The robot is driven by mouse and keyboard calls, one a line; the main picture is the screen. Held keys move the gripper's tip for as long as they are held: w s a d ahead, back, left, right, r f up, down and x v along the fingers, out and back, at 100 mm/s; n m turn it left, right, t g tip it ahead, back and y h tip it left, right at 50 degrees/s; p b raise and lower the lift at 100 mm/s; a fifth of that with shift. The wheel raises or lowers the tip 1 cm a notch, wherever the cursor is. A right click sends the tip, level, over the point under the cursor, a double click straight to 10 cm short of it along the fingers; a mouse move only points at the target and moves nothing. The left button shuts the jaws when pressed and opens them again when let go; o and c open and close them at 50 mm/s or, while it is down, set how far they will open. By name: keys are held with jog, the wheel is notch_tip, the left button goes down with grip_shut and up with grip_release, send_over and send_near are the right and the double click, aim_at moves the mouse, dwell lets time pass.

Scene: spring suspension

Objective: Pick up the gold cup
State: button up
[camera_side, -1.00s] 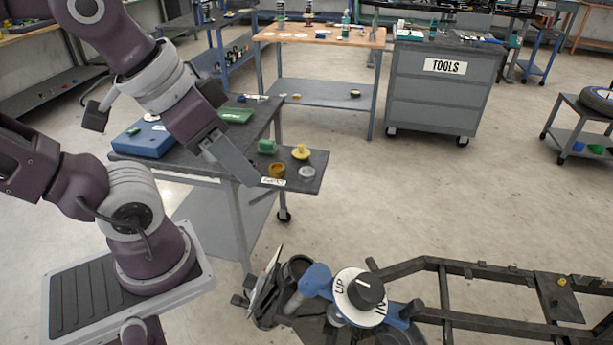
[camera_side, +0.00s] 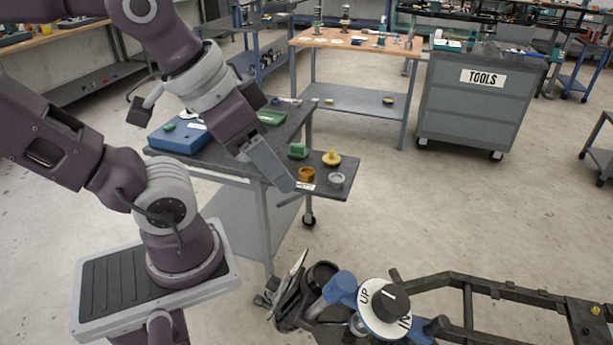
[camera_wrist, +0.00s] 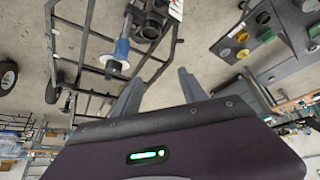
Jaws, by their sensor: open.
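The gold cup (camera_side: 307,174) stands on the front right part of the dark cart top in the side view. A silver cup (camera_side: 337,180) is to its right, a yellow piece (camera_side: 332,159) behind it to the right and a green piece (camera_side: 298,151) behind it. My gripper (camera_side: 287,182) points down just left of the gold cup in the picture, apparently apart from it; depth is hard to judge. In the wrist view my gripper (camera_wrist: 160,88) has its fingers spread with nothing between them. The gold cup (camera_wrist: 242,37) is small at the upper right there.
The cart (camera_side: 225,170) also bears a blue case (camera_side: 180,138) and a green tray (camera_side: 272,118). A black frame with a blue spring assembly (camera_side: 345,290) and white dial stands in front. A tool cabinet (camera_side: 480,100) and a wooden bench (camera_side: 350,42) are behind.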

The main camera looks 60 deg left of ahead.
aim_at(308, 173)
jog(key=o, duration=0.3)
jog(key=w+a+f+m+g+y, duration=0.35)
jog(key=w+a+f+y, duration=0.2)
jog(key=a, duration=0.55)
jog(key=w+a+f+m+g+y, duration=0.3)
jog(key=w+a+f+m+y, duration=0.3)
jog(key=a, duration=0.4)
jog(key=w+a+f+m+t, duration=0.1)
jog(key=w+a+f+m, duration=0.1)
jog(key=f, duration=0.4)
jog(key=w+a+f+m+t+y, duration=0.1)
jog(key=w+a+f+m+t, duration=0.1)
jog(key=f, duration=0.5)
jog(key=w+a+f+m+t, duration=0.1)
jog(key=w+a+f+m, duration=0.3)
jog(key=w+f+m, duration=0.2)
jog(key=shift+a+f+m+t+y, duration=0.1)
jog(key=shift+f+m+t+y, duration=0.2)
jog(key=shift+m, duration=0.45)
jog(key=x, duration=0.6)
jog(key=shift+a, duration=0.4)
grip_shut()
